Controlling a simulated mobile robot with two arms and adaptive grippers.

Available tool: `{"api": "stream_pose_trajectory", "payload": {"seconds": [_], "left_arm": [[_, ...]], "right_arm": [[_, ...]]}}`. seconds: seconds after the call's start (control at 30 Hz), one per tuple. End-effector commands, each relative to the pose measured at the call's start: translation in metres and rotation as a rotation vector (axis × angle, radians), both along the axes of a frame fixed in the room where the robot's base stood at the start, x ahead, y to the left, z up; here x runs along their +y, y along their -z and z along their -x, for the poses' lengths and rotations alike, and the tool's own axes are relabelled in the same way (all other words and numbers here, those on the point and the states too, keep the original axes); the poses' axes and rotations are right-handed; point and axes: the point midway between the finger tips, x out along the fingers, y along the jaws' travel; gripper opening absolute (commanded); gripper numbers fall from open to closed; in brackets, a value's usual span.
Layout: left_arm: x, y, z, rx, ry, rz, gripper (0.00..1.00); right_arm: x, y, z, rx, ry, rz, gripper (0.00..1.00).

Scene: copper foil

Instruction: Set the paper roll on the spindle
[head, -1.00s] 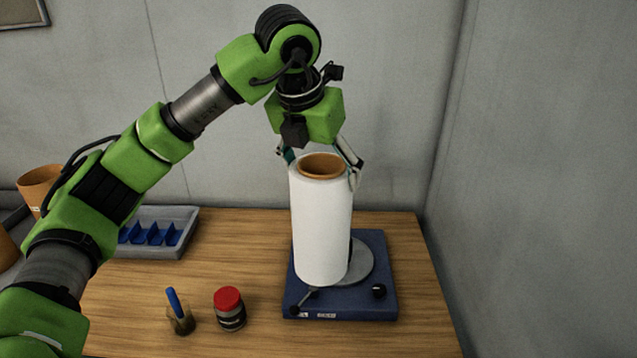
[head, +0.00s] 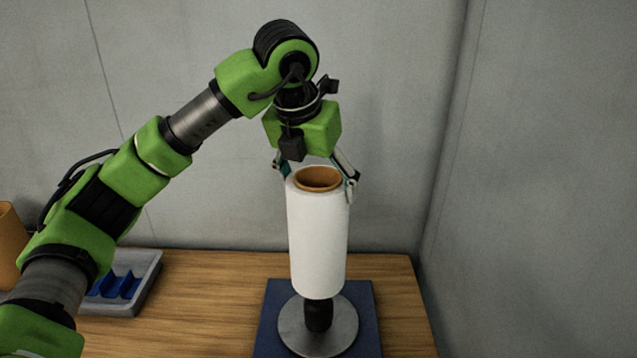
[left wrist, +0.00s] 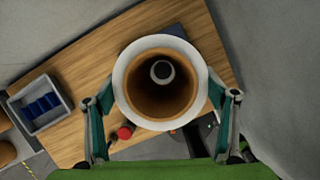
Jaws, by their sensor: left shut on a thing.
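The paper roll (head: 317,235) is a white upright cylinder with a brown core. My left gripper (head: 317,181) is shut on its top end from above, one finger on each side. The roll hangs over the spindle stand, a blue base (head: 272,318) with a grey disc (head: 345,325). A short length of black spindle post (head: 318,316) shows between the roll's lower edge and the disc. In the left wrist view I look down the core (left wrist: 140,90), and a pale ring with a dark middle (left wrist: 162,71) shows inside. I cannot tell how far the post is inside the core.
A grey tray with blue dividers (head: 150,268) stands at the left on the wooden table (head: 215,300). A red-lidded jar (left wrist: 125,132) shows near the roll in the left wrist view. A grey wall (head: 530,200) closes the right side.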

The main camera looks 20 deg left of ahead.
Motion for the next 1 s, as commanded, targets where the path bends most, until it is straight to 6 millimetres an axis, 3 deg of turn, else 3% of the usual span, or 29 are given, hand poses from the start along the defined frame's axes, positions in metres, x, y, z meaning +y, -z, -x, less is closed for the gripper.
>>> {"api": "stream_pose_trajectory", "payload": {"seconds": [0.5, 1.0], "left_arm": [[0.000, 0.022, -0.001, -0.008, -0.001, 0.003, 0.22], [0.000, 0.046, -0.001, -0.008, 0.000, 0.003, 0.22]], "right_arm": [[-0.002, 0.015, -0.014, -0.021, -0.001, 0.001, 0.73], [-0.003, 0.030, -0.013, -0.019, -0.001, 0.002, 0.73]]}}
